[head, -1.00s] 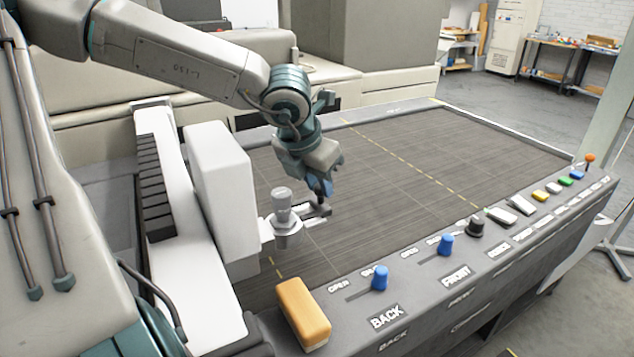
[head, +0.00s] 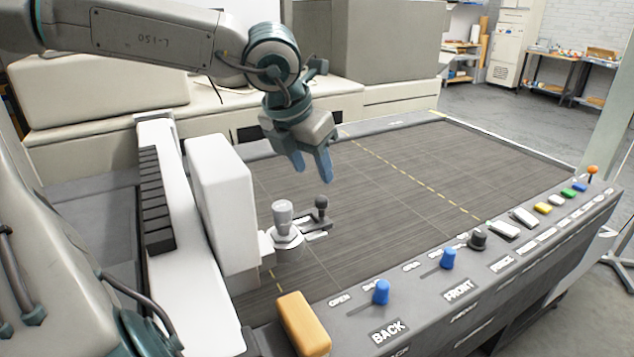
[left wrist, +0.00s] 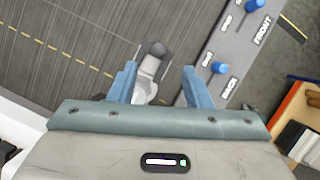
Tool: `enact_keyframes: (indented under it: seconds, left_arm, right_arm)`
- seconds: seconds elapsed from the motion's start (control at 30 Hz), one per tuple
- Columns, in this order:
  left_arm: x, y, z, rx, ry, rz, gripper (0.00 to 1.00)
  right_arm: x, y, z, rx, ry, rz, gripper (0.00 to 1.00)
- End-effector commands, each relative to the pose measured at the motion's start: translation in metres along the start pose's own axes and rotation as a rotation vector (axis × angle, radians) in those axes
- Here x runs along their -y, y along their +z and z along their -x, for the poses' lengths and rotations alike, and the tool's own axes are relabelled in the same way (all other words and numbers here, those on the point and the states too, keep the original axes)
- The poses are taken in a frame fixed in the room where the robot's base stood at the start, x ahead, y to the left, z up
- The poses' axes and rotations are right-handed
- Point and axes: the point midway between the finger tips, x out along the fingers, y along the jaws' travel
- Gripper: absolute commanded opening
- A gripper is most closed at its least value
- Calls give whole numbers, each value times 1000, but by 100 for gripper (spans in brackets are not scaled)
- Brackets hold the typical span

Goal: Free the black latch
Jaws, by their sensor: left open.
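The black latch (head: 321,204) is a dark knob standing on a short dark lever or slotted plate, beside a light grey round post (head: 283,216) on the machine's carriage. In the left wrist view a dark knob top (left wrist: 157,48) shows between the fingers, close to the pale post (left wrist: 150,68). My left gripper (head: 312,172) is open and empty, above and behind the latch, with its blue fingers pointing down and apart from it. It also shows in the left wrist view (left wrist: 159,84). My right gripper is out of view.
The white carriage block (head: 222,205) stands left of the latch. A front control rail carries blue knobs (head: 381,292), a black knob (head: 477,239) and coloured buttons. An orange block (head: 304,322) lies at the rail's near end. The dark slatted bed (head: 430,170) is clear to the right.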

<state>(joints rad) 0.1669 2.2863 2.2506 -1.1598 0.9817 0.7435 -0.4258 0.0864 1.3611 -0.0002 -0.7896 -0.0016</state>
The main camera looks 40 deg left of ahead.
Motion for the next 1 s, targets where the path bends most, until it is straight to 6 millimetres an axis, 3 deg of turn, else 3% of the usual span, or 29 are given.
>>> enact_keyframes:
  seconds: [0.1, 0.27, 1.0]
  left_arm:
    - [0, 1, 17, 3, 2, 1, 45]
    - [0, 1, 26, 0, 1, 1, 45]
    - [0, 0, 26, -1, 0, 0, 45]
  right_arm:
    - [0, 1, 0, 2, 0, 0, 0]
    - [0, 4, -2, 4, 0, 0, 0]
    - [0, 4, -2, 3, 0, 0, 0]
